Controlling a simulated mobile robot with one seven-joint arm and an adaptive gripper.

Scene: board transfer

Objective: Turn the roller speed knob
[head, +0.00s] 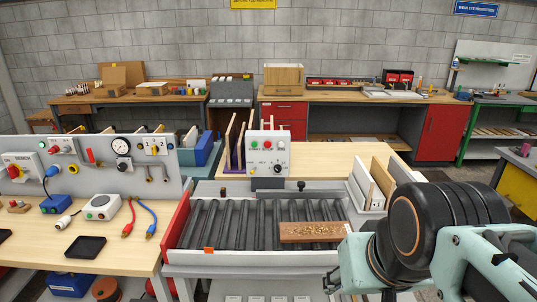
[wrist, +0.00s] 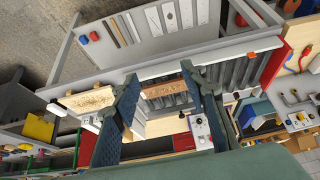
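The roller speed knob (head: 278,168) is a dark round dial low on the front of the white control box (head: 268,150), below green and red buttons. The box stands behind the roller conveyor (head: 215,222). In the wrist view the control box (wrist: 204,143) shows beside my right-hand finger, with a dark knob (wrist: 198,121) on it. My gripper (wrist: 158,74) is open, its two dark textured fingers wide apart and nothing held between them. In the head view my arm fills the lower right; the fingertips cannot be made out there.
A chip-strewn brown board (head: 312,232) lies on the conveyor's right part. Upright boards stand in a white rack (head: 365,188) at right and a purple-based rack (head: 238,160) left of the box. A grey panel (head: 95,160) with gauge and switches borders the left bench.

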